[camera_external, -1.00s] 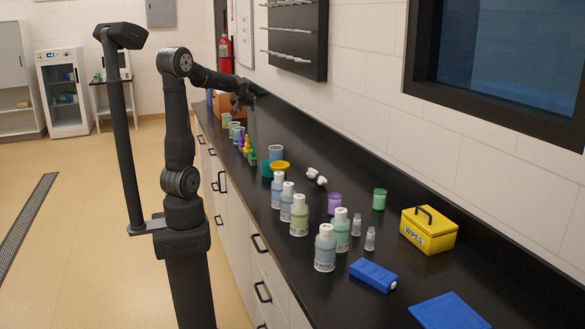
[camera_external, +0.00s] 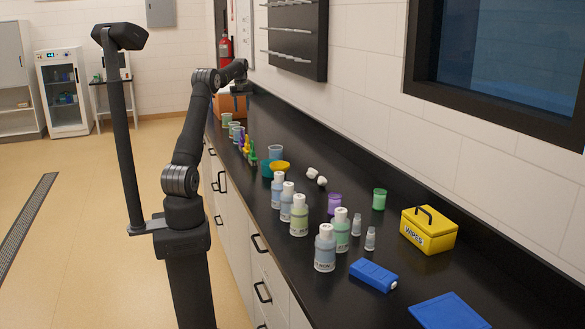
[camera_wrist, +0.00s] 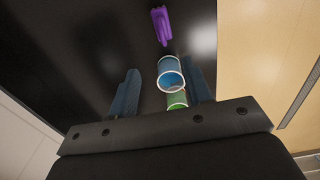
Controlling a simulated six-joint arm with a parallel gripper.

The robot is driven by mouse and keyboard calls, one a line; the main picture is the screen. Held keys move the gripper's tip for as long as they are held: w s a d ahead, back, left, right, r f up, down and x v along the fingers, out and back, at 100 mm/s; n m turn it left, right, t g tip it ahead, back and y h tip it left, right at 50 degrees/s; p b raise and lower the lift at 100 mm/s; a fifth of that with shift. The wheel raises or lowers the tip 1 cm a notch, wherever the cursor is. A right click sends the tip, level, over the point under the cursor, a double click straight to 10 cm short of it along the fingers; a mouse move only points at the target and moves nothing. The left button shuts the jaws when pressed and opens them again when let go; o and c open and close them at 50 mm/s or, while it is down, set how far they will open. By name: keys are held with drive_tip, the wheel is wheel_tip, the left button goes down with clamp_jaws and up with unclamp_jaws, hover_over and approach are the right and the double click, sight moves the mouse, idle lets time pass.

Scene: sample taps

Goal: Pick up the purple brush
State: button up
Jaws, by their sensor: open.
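The purple brush (camera_wrist: 161,25) lies on the black counter at the top of the wrist view, beyond the cups and past my fingertips. In the external view, the purple brush (camera_external: 240,140) is a small purple shape in a row with yellow and green ones toward the counter's far end. My gripper (camera_wrist: 162,70) is open and empty, its two fingers apart above the counter. In the external view, my gripper (camera_external: 240,86) is at the far end, above and beyond the brush, near a brown box (camera_external: 229,105). Its fingers are hard to make out there.
A blue cup (camera_wrist: 171,72) and a green cup (camera_wrist: 177,100) stand between the brush and my gripper in the wrist view. A yellow brush (camera_external: 247,146) is close beside the purple one. Several bottles and a yellow wipes box (camera_external: 428,232) stand nearer the camera. The wall borders the counter.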

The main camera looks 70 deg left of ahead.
hover_over(242, 138)
drive_tip(key=f, duration=0.8)
drive_tip(key=a+f, duration=0.1)
drive_tip(key=f, duration=0.3)
drive_tip(key=shift+w, duration=0.35)
drive_tip(key=shift+s+d+f, duration=0.1)
drive_tip(key=shift+f, duration=1.2)
drive_tip(key=shift+s+f, duration=0.1)
drive_tip(key=shift+f, duration=1.2)
clamp_jaws()
